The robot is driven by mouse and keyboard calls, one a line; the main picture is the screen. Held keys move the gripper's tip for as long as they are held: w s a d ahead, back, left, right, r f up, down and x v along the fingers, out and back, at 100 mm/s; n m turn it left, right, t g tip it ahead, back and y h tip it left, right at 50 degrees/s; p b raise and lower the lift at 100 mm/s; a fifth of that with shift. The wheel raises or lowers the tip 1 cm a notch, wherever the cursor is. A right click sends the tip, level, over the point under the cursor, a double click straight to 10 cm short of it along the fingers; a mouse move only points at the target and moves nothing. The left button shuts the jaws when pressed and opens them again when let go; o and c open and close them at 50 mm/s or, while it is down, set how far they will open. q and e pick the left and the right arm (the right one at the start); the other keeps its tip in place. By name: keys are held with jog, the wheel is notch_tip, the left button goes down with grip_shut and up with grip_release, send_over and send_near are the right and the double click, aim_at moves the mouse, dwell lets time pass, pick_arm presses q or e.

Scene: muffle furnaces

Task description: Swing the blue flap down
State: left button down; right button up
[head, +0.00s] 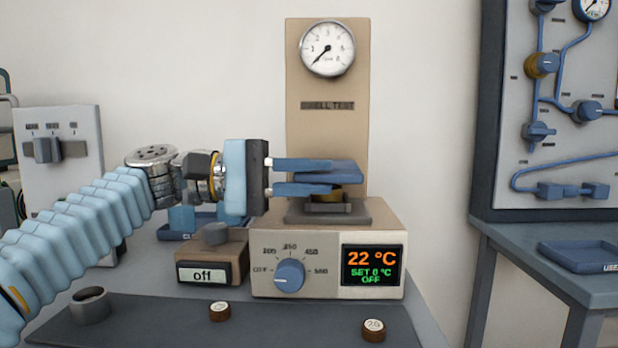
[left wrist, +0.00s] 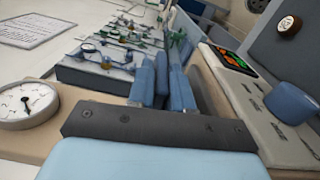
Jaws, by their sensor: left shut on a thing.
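The blue flap (head: 346,173) is a flat plate, roughly level, just above a brass-coloured part on top of the beige furnace unit (head: 327,260). My left gripper (head: 328,176) reaches in from the left with one blue finger above the flap and one below, shut on it. In the left wrist view, the gripper (left wrist: 162,92) has its two blue fingers on either side of the flap (left wrist: 166,68). The fingers hide part of the flap. My right gripper is not in view.
A gauge panel (head: 326,120) rises behind the furnace. The furnace front has a blue knob (head: 289,275) and a display reading 22 °C (head: 372,265). A small box marked off (head: 203,274) stands left of it. Round weights (head: 373,330) lie in front. A blue tray (head: 580,257) is at right.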

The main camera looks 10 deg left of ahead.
pick_arm(q)
jog(key=shift+f, duration=0.3)
jog(key=c, duration=1.4)
grip_release()
jog(key=shift+a, duration=0.35)
jog(key=p+v, duration=0.2)
jog(key=v, duration=1.1)
